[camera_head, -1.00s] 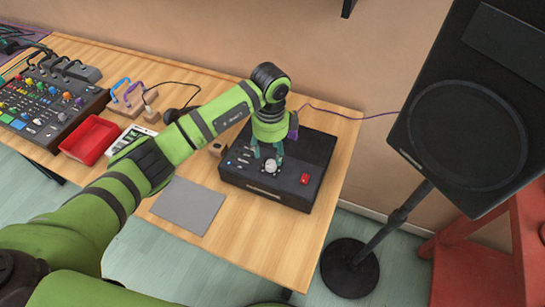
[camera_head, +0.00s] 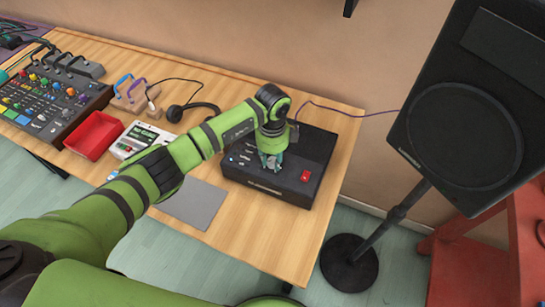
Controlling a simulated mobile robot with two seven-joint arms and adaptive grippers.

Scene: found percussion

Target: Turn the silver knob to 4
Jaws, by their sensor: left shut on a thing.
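The black control box (camera_head: 318,160) stands at the right end of the wooden table. It has a red switch (camera_head: 305,176) on its top right and small levers on its left. My left gripper (camera_head: 270,166) points down at the top of the box, its fingers shut around the place of the silver knob. The fingers hide the knob and its scale, so I cannot tell which number it points to. My right gripper is not in view.
A mixer (camera_head: 45,105), a red tray (camera_head: 94,136), a white box (camera_head: 140,140), headphones (camera_head: 192,110) and a grey mat (camera_head: 194,203) lie to the left. A large speaker (camera_head: 470,130) on a stand is at the right. The front right tabletop is clear.

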